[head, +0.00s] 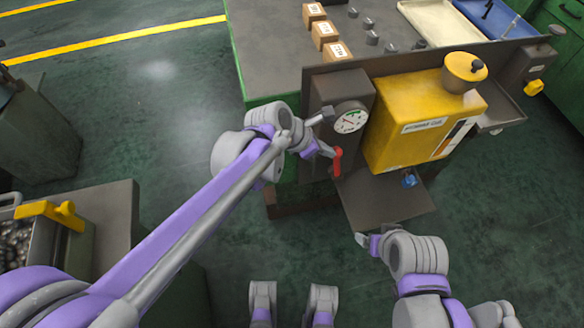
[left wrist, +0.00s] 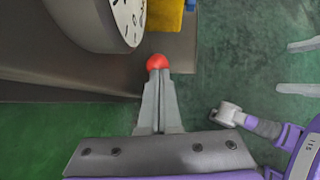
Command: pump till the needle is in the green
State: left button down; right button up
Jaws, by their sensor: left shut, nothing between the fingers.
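The pressure gauge (head: 351,117) has a round white dial with a green patch near its upper edge. It sits on a grey box beside the yellow tank (head: 405,125). The needle's exact reading is too small to tell. A red lever (head: 337,163) hangs below the gauge. My left gripper (head: 328,150) is shut and empty, its tips close to the lever. In the left wrist view the red rounded end (left wrist: 160,62) shows just beyond the shut fingertips; contact cannot be told. The gauge (left wrist: 128,18) is partly cut off there. My right gripper (head: 364,240) is low, apart from the machine.
A flat grey plate (head: 385,198) juts out below the tank. The bench (head: 275,50) behind carries several small boxes, metal parts, a cream tray (head: 440,22) and a blue tray (head: 490,15). A bin of metal pieces (head: 15,240) stands at left. Green floor between is clear.

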pick_arm(q)
jog(key=shift+w+d+r, duration=0.15)
jog(key=shift+w+d, duration=0.05)
jog(key=shift+d, duration=0.4)
jog(key=shift+w+d+r, duration=0.15)
jog(key=shift+w+d, duration=0.05)
jog(key=shift+d, duration=0.4)
